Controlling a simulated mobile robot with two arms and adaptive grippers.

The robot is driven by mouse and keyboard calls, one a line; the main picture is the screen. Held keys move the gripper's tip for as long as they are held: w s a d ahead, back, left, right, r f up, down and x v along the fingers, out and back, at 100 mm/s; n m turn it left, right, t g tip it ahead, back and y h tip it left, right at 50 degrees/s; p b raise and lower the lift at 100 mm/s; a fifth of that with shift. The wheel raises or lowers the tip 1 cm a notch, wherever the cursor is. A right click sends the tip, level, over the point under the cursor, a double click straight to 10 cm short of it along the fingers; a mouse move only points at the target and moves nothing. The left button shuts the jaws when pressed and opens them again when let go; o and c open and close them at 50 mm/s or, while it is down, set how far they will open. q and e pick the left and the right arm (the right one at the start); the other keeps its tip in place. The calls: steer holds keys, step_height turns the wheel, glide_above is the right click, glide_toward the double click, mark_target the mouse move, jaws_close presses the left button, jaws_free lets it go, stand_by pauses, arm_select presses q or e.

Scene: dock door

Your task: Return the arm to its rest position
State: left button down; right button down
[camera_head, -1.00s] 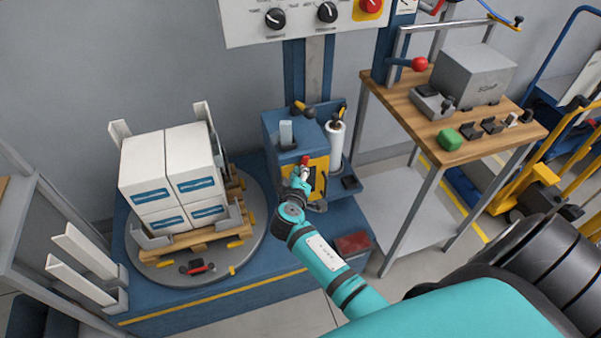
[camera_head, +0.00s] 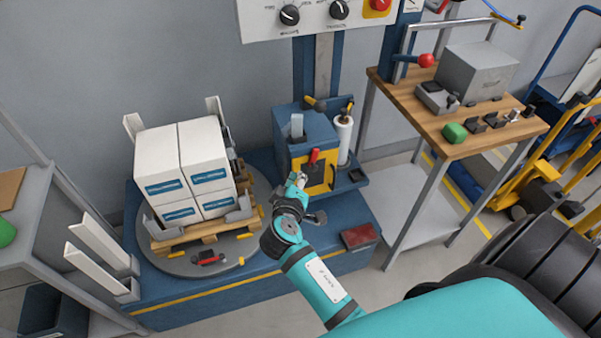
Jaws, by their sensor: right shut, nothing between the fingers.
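My right arm reaches up from the lower right in teal. Its gripper (camera_head: 300,178) is small in the picture, shut and empty. It is in front of the blue carriage unit (camera_head: 290,128) with the yellow panel (camera_head: 327,182). The red handle (camera_head: 314,156) on that panel shows just above and to the right of the fingertips. From this angle I cannot tell whether they touch, though a small gap seems to show. My left gripper is not in view.
A pallet (camera_head: 205,230) with white boxes (camera_head: 160,165) stands on the round turntable (camera_head: 160,263) at left. A film roll (camera_head: 343,140) stands beside the unit. A control panel (camera_head: 262,20) hangs above.

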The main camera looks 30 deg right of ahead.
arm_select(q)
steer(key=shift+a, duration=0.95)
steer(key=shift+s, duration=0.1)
